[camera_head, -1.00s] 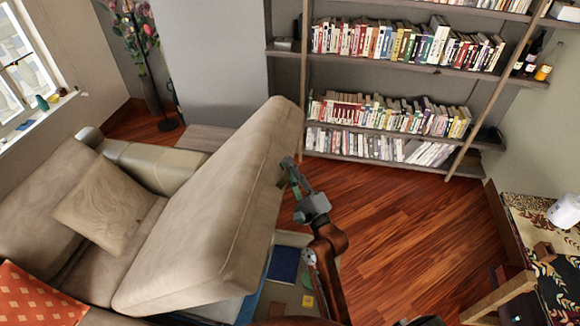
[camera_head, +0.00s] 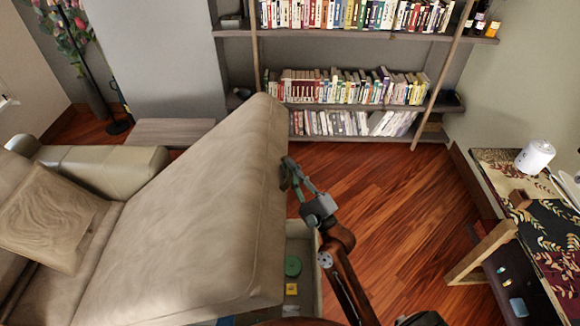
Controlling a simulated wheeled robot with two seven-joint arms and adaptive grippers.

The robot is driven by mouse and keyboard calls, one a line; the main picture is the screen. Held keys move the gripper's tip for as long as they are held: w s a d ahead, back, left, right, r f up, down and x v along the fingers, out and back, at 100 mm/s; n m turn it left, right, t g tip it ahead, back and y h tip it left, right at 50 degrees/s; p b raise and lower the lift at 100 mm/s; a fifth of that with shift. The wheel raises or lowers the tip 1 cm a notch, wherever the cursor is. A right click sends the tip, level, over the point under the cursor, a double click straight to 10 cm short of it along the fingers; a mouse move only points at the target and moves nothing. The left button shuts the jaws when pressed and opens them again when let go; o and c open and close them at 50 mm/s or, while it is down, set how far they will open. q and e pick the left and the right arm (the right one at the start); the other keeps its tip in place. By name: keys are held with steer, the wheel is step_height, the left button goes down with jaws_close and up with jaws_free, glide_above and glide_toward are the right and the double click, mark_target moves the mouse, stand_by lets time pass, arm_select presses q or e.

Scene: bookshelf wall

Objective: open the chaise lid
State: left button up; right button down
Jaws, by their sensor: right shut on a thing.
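The chaise lid (camera_head: 190,225) is a thick beige cushioned panel, tilted steeply up from the sofa. Its raised edge faces the bookshelf. My right gripper (camera_head: 288,176) is shut on the lid at its right edge, near the upper part. The storage box (camera_head: 309,262) under the lid shows in part below the gripper, with a green round thing (camera_head: 293,266) and a small yellow thing (camera_head: 291,289) inside. The lid hides most of the box. My left gripper is not in view.
A beige pillow (camera_head: 48,218) lies on the sofa at left. A bookshelf (camera_head: 350,37) full of books stands at the back. A table with a patterned cloth (camera_head: 545,240) is at right. The wooden floor (camera_head: 400,200) between is clear.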

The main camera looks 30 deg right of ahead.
steer(key=shift+s+d+f+b, duration=0.2)
steer(key=shift+d+f+b, duration=0.15)
steer(key=shift+f, duration=0.25)
steer(key=c, duration=2.3)
jaws_free()
steer(key=shift+o, duration=0.2)
steer(key=shift+s, duration=0.15)
steer(key=v, duration=1.2)
